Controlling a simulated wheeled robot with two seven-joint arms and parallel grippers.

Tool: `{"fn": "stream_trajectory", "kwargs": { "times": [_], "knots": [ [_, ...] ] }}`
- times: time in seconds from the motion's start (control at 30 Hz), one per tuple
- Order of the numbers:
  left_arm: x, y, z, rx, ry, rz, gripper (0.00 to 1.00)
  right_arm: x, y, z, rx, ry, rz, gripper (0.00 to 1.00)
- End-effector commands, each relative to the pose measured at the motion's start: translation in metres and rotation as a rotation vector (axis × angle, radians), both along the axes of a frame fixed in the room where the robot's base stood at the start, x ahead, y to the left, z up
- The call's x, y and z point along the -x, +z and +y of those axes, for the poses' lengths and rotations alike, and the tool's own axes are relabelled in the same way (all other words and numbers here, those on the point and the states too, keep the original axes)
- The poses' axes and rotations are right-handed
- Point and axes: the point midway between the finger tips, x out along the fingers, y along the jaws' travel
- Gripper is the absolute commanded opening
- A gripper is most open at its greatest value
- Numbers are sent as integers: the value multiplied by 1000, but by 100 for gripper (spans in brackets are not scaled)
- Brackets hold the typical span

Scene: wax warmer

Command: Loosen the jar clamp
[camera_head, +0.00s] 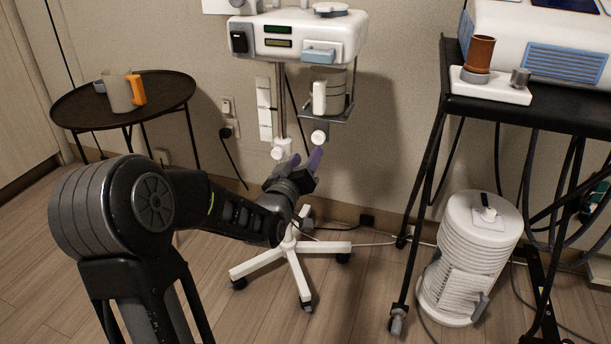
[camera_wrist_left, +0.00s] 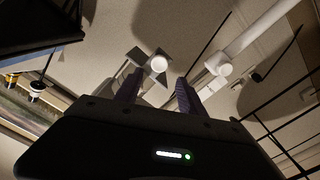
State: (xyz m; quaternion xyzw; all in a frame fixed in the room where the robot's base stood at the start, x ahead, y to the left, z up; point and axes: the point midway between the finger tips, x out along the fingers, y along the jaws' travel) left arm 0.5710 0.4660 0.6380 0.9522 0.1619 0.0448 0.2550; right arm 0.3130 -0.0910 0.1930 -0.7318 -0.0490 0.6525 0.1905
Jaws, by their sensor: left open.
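The wax warmer (camera_head: 300,36) is a white unit on a pole with a wheeled base. A jar (camera_head: 335,88) with a white handle (camera_head: 319,97) sits on a grey plate below it. A small white knob (camera_head: 319,136) shows just under the plate, and a second white knob (camera_head: 279,152) is low on the pole. I cannot tell surely which belongs to the jar clamp. My left gripper (camera_head: 304,161) is open and empty below the plate, close to both knobs. In the left wrist view, one white knob (camera_wrist_left: 159,63) appears between and beyond the open fingertips (camera_wrist_left: 160,84), apparently untouched.
A dark round table (camera_head: 160,92) with a beige mug (camera_head: 120,94) stands at left. A black cart (camera_head: 560,115) stands at right, with a white ribbed cylinder (camera_head: 468,262) on the floor beside it. The white wheeled base (camera_head: 290,246) spreads below my gripper.

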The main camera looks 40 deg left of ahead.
Motion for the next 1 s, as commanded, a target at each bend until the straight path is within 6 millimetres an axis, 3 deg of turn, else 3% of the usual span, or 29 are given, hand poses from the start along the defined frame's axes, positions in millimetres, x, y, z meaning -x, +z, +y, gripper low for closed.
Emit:
{"fn": "stream_trajectory", "kwargs": {
  "times": [0.47, 1.0],
  "knots": [
    [-3, 1, 0, 1, -2, 2, 47, 0, 3, 0, 0, 1, 0, 36],
    [-37, 1, 12, 1, -3, 4, 47, 2, 9, 1, 1, 2, 0, 36]
  ]
}}
